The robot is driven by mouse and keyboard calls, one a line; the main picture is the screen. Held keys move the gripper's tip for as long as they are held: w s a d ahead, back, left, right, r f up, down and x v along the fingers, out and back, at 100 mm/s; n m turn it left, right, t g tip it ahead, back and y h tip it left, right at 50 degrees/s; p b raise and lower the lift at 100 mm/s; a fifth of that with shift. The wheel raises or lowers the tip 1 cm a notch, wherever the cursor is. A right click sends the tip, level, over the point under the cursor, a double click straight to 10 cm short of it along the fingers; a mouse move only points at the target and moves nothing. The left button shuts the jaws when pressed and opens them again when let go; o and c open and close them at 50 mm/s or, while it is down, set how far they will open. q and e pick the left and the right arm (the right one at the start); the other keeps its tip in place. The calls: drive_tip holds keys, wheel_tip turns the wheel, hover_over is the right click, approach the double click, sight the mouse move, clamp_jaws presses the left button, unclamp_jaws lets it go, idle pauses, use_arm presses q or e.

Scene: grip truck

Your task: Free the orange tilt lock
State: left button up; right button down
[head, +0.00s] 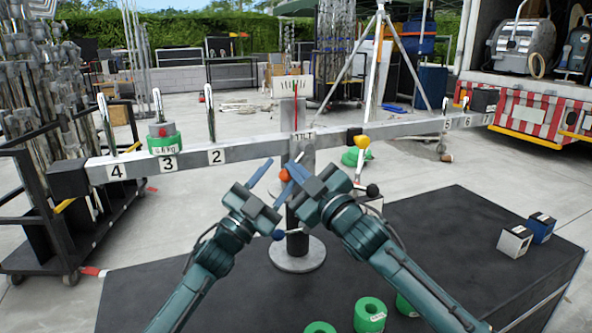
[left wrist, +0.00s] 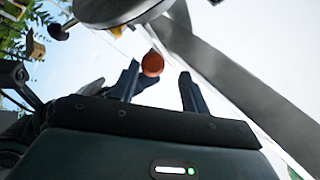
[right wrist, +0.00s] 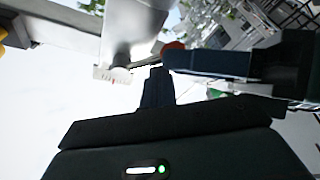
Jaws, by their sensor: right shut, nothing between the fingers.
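The orange tilt lock (head: 284,175) is a small round knob in front of the post of a long grey balance beam (head: 240,152). It also shows as an orange ball in the left wrist view (left wrist: 152,64). My left gripper (head: 278,176) is open, with its fingers on either side of the knob as seen from its wrist; contact cannot be told. My right gripper (head: 294,170) is shut and empty, its tip close to the knob. In the right wrist view the knob (right wrist: 173,46) is partly hidden behind a finger of my left gripper.
A green weight (head: 164,140) sits on the beam at mark 3. A yellow knob (head: 362,142) and black ball (head: 372,190) are right of the post. Green rings (head: 370,314) and two small boxes (head: 515,241) lie on the black platform (head: 440,235). A loaded cart (head: 40,200) stands left.

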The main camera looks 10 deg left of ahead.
use_arm(q)
drive_tip(key=s+a+f, duration=0.1)
drive_tip(key=s+a, duration=0.5)
drive_tip(key=s, duration=0.4)
drive_tip(key=s+a+f, duration=0.1)
drive_tip(key=s+a, duration=0.5)
drive_tip(key=s, duration=0.4)
drive_tip(key=s+d+f+n+g+y, duration=0.2)
drive_tip(key=s+d+f+n, duration=0.1)
drive_tip(key=f, duration=0.4)
drive_tip(key=s+d+f+n+g+y, duration=0.3)
drive_tip(key=s+d+f, duration=0.2)
drive_tip(key=d+f, duration=0.2)
drive_tip(key=s+d+f+n+g+y, duration=0.2)
drive_tip(key=s+d+f+n+y, duration=0.1)
drive_tip(key=f, duration=0.4)
drive_tip(key=shift+s+d+f+n+g, duration=0.15)
drive_tip(key=shift+s+d+n, duration=0.1)
drive_tip(key=shift+d, duration=0.25)
drive_tip(key=shift+s+d+f+n+g, duration=0.15)
drive_tip(key=shift+s+d, duration=0.1)
drive_tip(key=shift+d, duration=0.25)
drive_tip(key=shift+a+r+p, duration=0.2)
drive_tip(key=shift+r+p, duration=0.3)
drive_tip(key=shift+p, duration=0.1)
use_arm(e)
drive_tip(key=shift+d+n+g, duration=0.1)
drive_tip(key=shift+n+g, duration=0.2)
drive_tip(key=shift+n, duration=0.3)
